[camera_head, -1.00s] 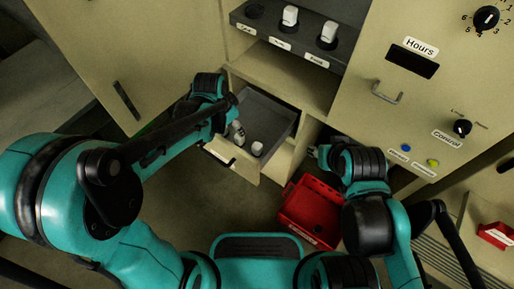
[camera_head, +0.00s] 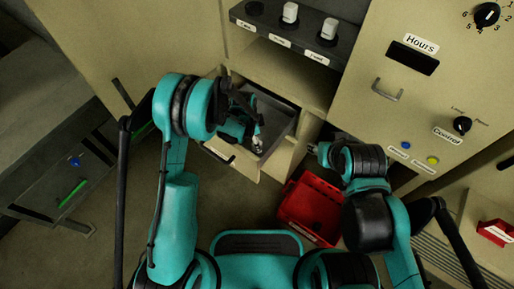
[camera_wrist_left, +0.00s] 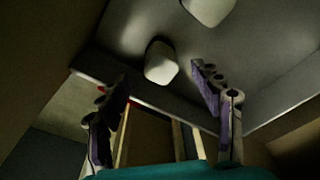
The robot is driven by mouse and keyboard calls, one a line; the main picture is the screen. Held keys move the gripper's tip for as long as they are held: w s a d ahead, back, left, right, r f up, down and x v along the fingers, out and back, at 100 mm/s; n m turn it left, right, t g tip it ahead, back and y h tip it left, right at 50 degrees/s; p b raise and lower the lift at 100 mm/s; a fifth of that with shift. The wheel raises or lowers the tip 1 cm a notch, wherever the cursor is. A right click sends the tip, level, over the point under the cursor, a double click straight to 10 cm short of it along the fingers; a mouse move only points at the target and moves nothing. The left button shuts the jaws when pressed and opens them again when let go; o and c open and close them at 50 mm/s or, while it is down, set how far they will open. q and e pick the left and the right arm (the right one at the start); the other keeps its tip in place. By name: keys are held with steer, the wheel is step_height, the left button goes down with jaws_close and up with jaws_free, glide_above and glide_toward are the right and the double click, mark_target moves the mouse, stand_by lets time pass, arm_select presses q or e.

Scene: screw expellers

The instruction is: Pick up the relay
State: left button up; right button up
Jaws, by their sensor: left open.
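In the left wrist view, one white rounded relay (camera_wrist_left: 160,62) lies in the grey drawer, between and beyond my open fingers. A second white relay (camera_wrist_left: 208,10) is cut by the top edge. My left gripper (camera_wrist_left: 158,78) is open and empty. In the head view, my left gripper (camera_head: 254,134) reaches down into the open drawer (camera_head: 284,128), and my arm hides much of its inside. A bit of white shows at the gripper (camera_head: 258,141). My right gripper (camera_head: 318,150) is by the cabinet front; its fingers are too unclear to read.
Two white relays (camera_head: 290,13) (camera_head: 329,29) stand in the dark labelled shelf (camera_head: 270,33) above; its left socket (camera_head: 254,8) is empty. A red bin (camera_head: 311,203) lies right of the drawer. The control panel (camera_head: 400,100) has a handle, knobs and buttons.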

arm_select(q)
steer(key=f+b, duration=0.1)
steer(key=f, duration=0.3)
steer(key=shift+w+d+b, duration=0.15)
steer(key=shift+d+b, duration=0.05)
steer(key=shift+b, duration=0.2)
steer(key=shift+c, duration=0.9)
steer(key=c, duration=1.1)
